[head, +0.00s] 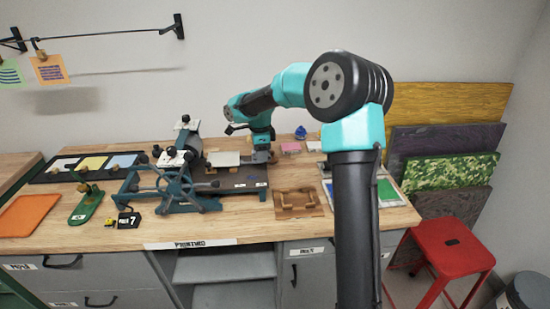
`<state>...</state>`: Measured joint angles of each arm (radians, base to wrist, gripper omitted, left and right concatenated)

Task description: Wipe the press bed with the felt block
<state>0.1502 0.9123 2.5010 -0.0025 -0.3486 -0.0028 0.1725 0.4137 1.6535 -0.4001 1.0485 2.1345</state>
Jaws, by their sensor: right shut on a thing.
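The press (180,180) stands on the wooden table, with a blue-grey frame and a roller. Its dark flat bed (240,180) reaches out to the right, and a pale plate (222,159) lies on it. My right gripper (262,148) points down over the far right end of the bed. It is shut on a small grey block (262,157), which looks like the felt block and is partly hidden by the fingers. The block is at or just above the bed; I cannot tell whether it touches. My left gripper is out of view.
A tray with coloured panels (388,190) lies farther right, partly behind my arm. A green tool (87,204), an orange sheet (30,214) and an ink tray (92,166) are on the left. A red stool (452,242) stands beside the table.

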